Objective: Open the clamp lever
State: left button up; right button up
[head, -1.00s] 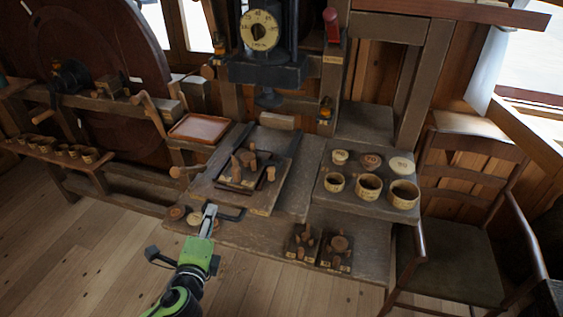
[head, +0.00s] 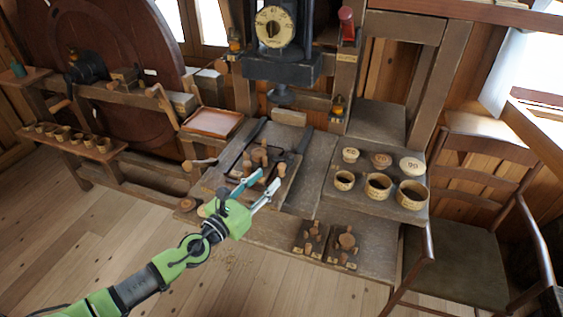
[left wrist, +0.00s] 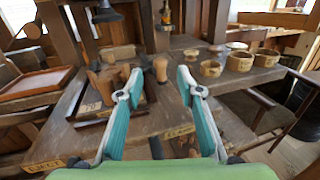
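A wooden board (head: 228,186) on the bench carries a dark fixture with several brown wooden pegs (head: 258,157). Dark bars (head: 256,131) lie along the board's far side. I cannot tell for sure which part is the clamp lever. My left gripper (head: 261,187) is open over the board's front right part, its two teal fingers apart. In the left wrist view, a rounded wooden handle (left wrist: 160,68) stands upright in the gap seen between the open fingertips (left wrist: 160,86), seemingly beyond them and not gripped. My right gripper is not in view.
A press with a round dial (head: 274,27) stands behind the board. Numbered cups (head: 378,186) and lids are on a tray to the right. Small peg fixtures (head: 345,242) sit at the front. A reddish tray (head: 212,122) is at left, a chair (head: 465,255) at right.

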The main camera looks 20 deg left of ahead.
aim_at(279, 167)
pick_arm(q)
jog(key=x, duration=0.8)
jog(key=shift+w+d, duration=0.15)
jog(key=shift+w, duration=0.15)
grip_shut()
